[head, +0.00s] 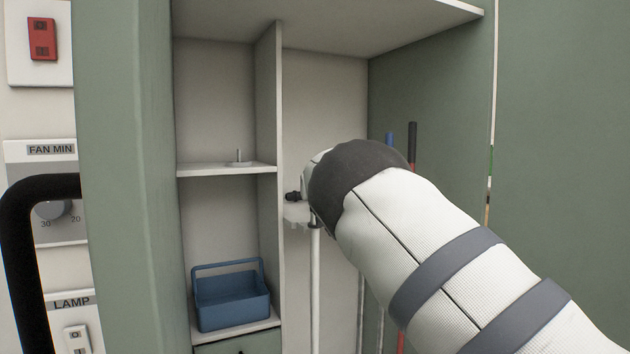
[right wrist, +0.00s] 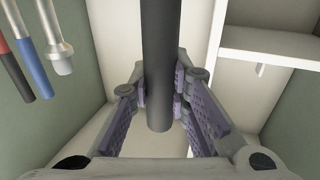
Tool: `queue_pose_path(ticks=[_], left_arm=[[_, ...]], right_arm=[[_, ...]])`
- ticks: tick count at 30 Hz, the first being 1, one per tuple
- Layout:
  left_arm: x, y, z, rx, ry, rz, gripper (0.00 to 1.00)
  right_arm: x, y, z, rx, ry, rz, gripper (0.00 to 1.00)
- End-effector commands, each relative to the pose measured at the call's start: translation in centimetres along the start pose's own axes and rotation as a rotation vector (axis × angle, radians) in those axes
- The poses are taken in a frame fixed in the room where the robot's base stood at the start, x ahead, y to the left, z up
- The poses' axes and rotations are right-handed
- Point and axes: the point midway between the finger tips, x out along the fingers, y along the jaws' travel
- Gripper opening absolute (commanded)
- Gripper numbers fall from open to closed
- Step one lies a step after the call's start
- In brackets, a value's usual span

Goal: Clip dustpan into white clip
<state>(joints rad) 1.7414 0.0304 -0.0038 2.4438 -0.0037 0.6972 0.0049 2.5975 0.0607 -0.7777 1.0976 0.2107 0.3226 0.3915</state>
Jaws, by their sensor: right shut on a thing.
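My right gripper (right wrist: 162,100) is shut on a dark grey round handle (right wrist: 160,45), which the right wrist view shows running between its purple-padded fingers. I take this for the dustpan's handle, but no pan shows in either view. In the head view my right arm reaches into the cupboard and its wrist hides most of the gripper. A small white piece (head: 297,212) shows just left of the wrist, by the divider; I cannot tell whether it is the white clip. A pale pole (head: 315,285) hangs straight down below it. My left gripper is out of view.
The cupboard's divider (head: 268,100) stands close left of my wrist. A blue caddy (head: 232,300) sits on the lower left shelf. A blue-topped pole (head: 389,139) and a red pole with a dark top (head: 412,145) stand along the right wall.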

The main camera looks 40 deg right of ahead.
Motion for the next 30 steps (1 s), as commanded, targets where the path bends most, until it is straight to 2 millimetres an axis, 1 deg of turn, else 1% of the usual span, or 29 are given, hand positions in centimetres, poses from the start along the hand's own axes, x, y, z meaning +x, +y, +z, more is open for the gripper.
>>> queue_pose_path(ticks=[4,14,30], left_arm=[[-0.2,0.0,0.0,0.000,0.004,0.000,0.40],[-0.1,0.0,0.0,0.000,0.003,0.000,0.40],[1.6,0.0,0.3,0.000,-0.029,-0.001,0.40]], right_arm=[[0.2,-0.1,-0.3,0.001,0.004,-0.001,0.00],[0.2,-0.1,-0.2,0.000,0.004,-0.001,0.00],[2.1,-0.7,0.1,-0.002,0.003,-0.001,0.00]])
